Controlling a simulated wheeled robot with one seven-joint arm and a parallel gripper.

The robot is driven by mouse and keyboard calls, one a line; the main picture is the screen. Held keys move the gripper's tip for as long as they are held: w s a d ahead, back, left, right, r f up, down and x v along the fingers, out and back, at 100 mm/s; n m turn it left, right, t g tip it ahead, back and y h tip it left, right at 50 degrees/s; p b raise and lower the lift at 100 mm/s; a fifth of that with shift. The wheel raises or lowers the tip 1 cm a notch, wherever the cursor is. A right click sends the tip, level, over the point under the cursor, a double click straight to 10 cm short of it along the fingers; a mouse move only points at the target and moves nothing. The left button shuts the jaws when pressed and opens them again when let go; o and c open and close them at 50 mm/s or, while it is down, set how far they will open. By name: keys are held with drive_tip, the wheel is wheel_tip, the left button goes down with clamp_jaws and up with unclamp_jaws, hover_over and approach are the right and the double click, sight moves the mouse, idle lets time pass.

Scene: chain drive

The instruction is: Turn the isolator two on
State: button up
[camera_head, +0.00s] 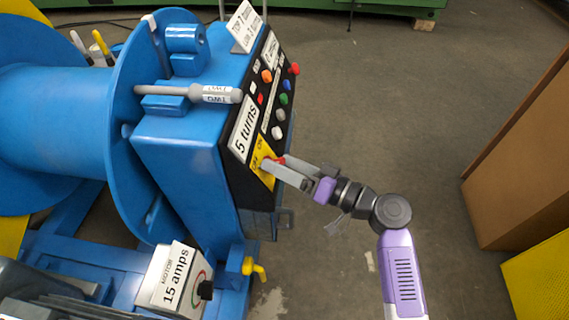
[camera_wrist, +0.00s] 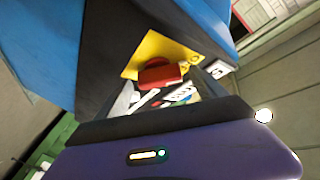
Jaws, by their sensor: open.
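A red rotary switch knob (camera_head: 280,160) sits on a yellow plate (camera_head: 258,150) low on the black control panel of the blue machine. The plate carries small lettering, partly covered by my gripper. My gripper (camera_head: 272,166) is at the knob, open. In the wrist view the red knob (camera_wrist: 163,74) stands in front of the yellow plate (camera_wrist: 150,48), between and just beyond the fingers of my gripper (camera_wrist: 168,97). I cannot tell whether the fingers touch it. No label clearly reading isolator two is legible, and the knob's setting is unclear.
A "15 amps" motor box (camera_head: 176,276) with a black knob (camera_head: 206,290) stands below left. A yellow-handled valve (camera_head: 253,268) sticks out nearby. Open floor lies right; a brown cabinet (camera_head: 520,150) stands beyond.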

drive_tip(key=shift+c, duration=0.4)
drive_tip(key=c, duration=1.3)
